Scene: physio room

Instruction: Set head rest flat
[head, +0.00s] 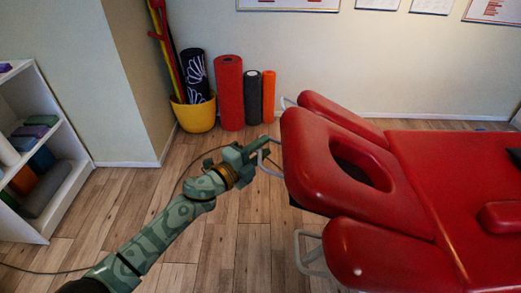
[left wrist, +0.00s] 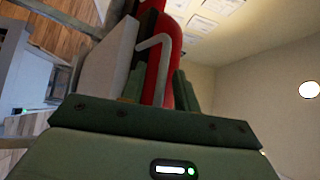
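The head rest (head: 302,143) is a red padded panel with an oval face hole, at the left end of the red treatment table (head: 455,160). It looks tilted against the table top, its outer end seemingly raised. A thin grey metal bar (head: 268,164) sticks out from its outer end. My left gripper (head: 262,145) is at that bar, beside the cushion's outer edge. In the left wrist view, the fingers (left wrist: 157,88) stand apart, with the bent grey bar (left wrist: 152,42) and red padding (left wrist: 173,35) beyond and between them. Contact cannot be told. My right gripper is not in view.
Red arm pads flank the head rest, one behind (head: 335,112) and one in front (head: 375,255). Red and dark foam rolls (head: 229,92) and a yellow bucket (head: 196,115) stand by the wall. A white shelf (head: 62,165) is at left. The wooden floor between is clear apart from a thin cable.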

